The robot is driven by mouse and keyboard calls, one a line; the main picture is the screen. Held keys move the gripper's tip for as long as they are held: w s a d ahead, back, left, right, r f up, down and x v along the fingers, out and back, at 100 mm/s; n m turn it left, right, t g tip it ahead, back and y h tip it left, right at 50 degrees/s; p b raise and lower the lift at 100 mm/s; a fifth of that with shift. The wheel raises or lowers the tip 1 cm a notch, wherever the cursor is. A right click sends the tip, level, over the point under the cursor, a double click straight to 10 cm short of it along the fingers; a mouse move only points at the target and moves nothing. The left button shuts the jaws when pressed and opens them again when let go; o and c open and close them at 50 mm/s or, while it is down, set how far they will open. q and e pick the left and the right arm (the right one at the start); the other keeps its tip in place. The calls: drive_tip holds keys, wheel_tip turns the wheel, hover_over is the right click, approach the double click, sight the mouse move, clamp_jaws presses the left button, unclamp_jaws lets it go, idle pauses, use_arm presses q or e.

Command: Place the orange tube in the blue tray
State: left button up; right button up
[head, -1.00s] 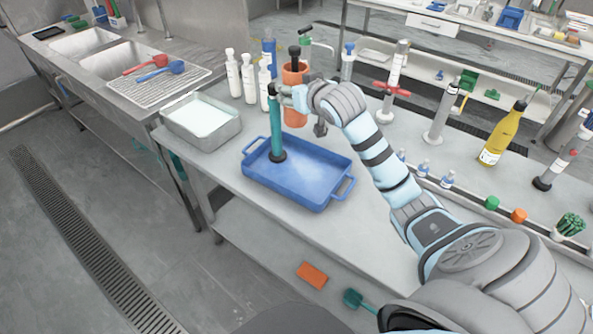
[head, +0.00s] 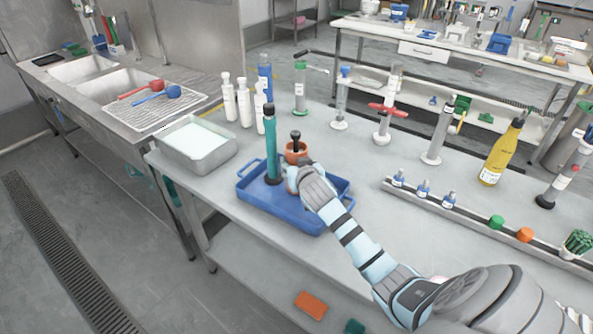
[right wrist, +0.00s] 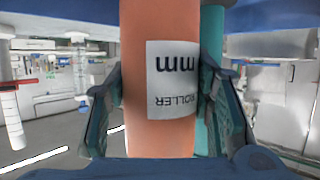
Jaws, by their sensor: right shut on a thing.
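The orange tube (head: 297,153) is upright at the blue tray (head: 262,205), with a dark knob at its top. My right gripper (head: 292,180) is shut around it. In the right wrist view the tube (right wrist: 160,138) stands between both fingers (right wrist: 160,108), with a white label facing the camera. The gripper and forearm hide the tube's lower end, so I cannot tell whether it touches the tray floor. A teal tube (head: 271,150) stands upright in the tray, just left of the orange one. My left gripper is not in view.
A metal pan (head: 208,160) sits left of the tray. White bottles (head: 229,100) and a blue bottle (head: 265,75) stand behind it. A rack of small vials (head: 423,190) and a yellow bottle (head: 500,155) are to the right. The bench between tray and rack is mostly clear.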

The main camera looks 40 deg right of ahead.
drive_tip(key=shift+f, duration=0.3)
drive_tip(key=shift+f, duration=0.1)
drive_tip(key=o, duration=1.3)
drive_tip(key=shift+c, duration=0.2)
drive_tip(key=shift+s+r, duration=0.1)
drive_tip(key=shift+r, duration=0.1)
drive_tip(key=p+v, duration=0.2)
drive_tip(key=v, duration=0.9)
drive_tip(key=shift+s+a+p, duration=0.25)
drive_tip(key=shift+s+p, duration=0.1)
drive_tip(key=shift+p, duration=0.05)
